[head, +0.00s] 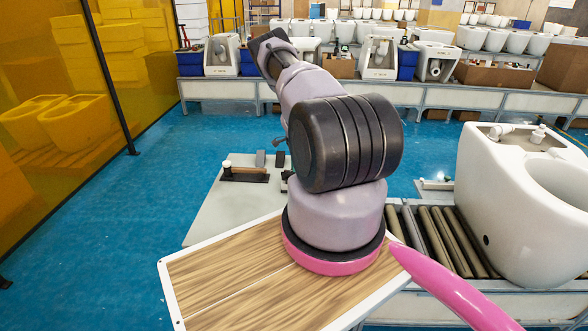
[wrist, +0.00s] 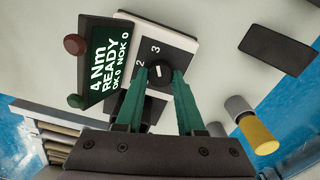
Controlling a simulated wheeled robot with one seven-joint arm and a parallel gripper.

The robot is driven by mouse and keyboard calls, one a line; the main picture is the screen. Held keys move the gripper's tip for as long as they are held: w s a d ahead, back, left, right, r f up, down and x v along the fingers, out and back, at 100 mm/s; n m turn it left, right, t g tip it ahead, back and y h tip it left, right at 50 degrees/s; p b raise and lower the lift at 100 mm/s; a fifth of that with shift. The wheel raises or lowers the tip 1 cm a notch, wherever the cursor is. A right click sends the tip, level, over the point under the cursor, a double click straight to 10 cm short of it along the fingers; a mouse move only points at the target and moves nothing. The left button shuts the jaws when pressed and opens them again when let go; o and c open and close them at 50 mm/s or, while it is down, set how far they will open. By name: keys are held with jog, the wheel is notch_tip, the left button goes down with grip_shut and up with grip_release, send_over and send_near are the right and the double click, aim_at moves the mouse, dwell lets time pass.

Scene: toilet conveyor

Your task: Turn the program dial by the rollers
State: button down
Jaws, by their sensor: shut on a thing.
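The program dial (wrist: 159,77) is a small black knob on a white panel (wrist: 178,42) in the wrist view. The numerals 2 and 3 show beside it. My gripper (wrist: 159,73) has its two green fingers around the dial, one on each side, shut on it. A dark display (wrist: 110,62) left of the dial reads 4 Nm, READY, OK 0, NOK 0. The rollers (head: 440,238) lie at the right in the head view. My arm covers the gripper and dial in the head view.
A white toilet (head: 510,210) stands on the rollers. A grey table (head: 222,215) carries a wooden-handled tool (head: 246,174). In the wrist view, a dark block (wrist: 280,48) and a yellow-and-grey cylinder (wrist: 257,134) are at the right. Blue floor is clear at the left.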

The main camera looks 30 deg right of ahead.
jog(key=c, duration=0.5)
grip_release()
notch_tip(320, 180, up, 11)
jog(key=shift+f, duration=0.1)
